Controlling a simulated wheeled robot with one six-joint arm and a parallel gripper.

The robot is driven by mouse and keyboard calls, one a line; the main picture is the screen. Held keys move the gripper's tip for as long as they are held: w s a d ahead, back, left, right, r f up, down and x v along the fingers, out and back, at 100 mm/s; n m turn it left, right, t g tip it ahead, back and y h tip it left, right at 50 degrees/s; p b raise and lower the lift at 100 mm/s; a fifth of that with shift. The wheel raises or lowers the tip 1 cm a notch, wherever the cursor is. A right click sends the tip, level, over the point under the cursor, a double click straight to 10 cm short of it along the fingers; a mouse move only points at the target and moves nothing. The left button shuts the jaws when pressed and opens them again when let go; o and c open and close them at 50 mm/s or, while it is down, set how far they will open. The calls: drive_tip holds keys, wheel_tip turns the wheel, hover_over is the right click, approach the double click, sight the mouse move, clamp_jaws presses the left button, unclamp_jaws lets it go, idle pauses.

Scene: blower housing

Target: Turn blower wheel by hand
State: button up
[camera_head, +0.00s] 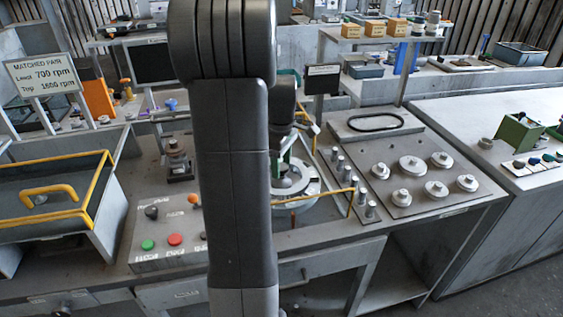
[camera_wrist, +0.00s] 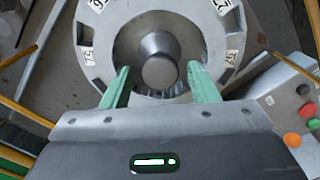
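The blower wheel (camera_wrist: 103,58) is a pale grey ring with numbered labels around its rim and a dark round hub (camera_wrist: 160,62) in the middle. My gripper (camera_wrist: 159,67) has two green fingers, spread apart. In the wrist view they reach over the wheel on either side of the lower hub, with a visible gap to it on both sides. I cannot tell whether the tips touch the wheel. In the head view the wheel (camera_head: 308,203) sits on the bench, partly hidden by my arm.
A control box with a green button (camera_head: 148,244), a red button (camera_head: 174,239) and an orange knob (camera_head: 194,199) stands left of the wheel. A yellow bar (camera_head: 318,196) crosses near the wheel. Several metal posts and a plate of round parts (camera_head: 411,166) lie to the right.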

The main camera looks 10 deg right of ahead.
clamp_jaws()
